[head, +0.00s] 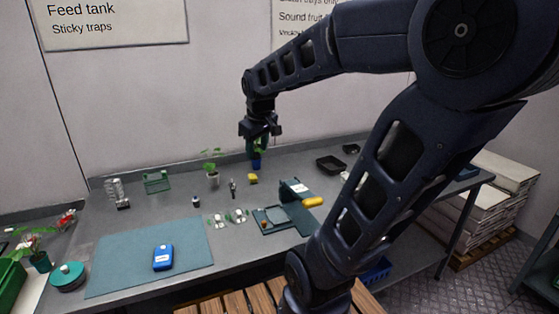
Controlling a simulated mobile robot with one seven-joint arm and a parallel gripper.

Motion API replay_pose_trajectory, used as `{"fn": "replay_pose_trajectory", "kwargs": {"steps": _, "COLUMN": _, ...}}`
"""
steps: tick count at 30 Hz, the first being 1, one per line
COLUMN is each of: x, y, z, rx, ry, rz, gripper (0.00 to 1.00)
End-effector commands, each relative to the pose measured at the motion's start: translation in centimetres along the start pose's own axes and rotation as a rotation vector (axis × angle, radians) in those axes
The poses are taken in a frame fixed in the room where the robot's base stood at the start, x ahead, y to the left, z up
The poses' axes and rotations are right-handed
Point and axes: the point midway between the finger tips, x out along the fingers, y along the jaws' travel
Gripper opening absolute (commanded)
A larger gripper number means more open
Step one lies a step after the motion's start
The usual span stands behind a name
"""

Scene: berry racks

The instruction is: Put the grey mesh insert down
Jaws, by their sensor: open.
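My gripper (260,133) is open, high over the back of the grey bench (330,206). A green shape shows just below its fingers, above a small blue pot (256,162); I cannot tell whether it touches the fingers. I cannot make out a grey mesh insert for certain. A flat grey-green tray (272,219) with a greyish panel lies at the bench's middle front, well apart from my gripper, and may be or hold it.
A teal mat (120,262) with a blue device (163,257) lies front left. My arm covers the right side.

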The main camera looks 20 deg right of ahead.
Motion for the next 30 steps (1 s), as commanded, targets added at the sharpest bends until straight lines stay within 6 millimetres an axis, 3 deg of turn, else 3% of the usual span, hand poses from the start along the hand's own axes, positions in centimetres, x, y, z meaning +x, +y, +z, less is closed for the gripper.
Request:
{"fn": "replay_pose_trajectory", "kwargs": {"steps": 6, "x": -1.7, "y": -0.4, "z": 5.5, "rx": 0.24, "ry": 0.055, "rz": 0.014, "gripper": 0.44}}
{"fn": "replay_pose_trajectory", "kwargs": {"steps": 12, "x": -2.2, "y": -0.9, "z": 8.8, "rx": 0.397, "ry": 0.089, "rz": 0.013, "gripper": 0.44}}
{"fn": "replay_pose_trajectory", "kwargs": {"steps": 18, "x": -2.2, "y": -1.2, "z": 9.9, "rx": 0.451, "ry": 0.099, "rz": 0.011, "gripper": 0.44}}
{"fn": "replay_pose_trajectory", "kwargs": {"steps": 30, "x": -2.2, "y": -1.2, "z": 9.8, "rx": 0.451, "ry": 0.099, "rz": 0.011, "gripper": 0.44}}
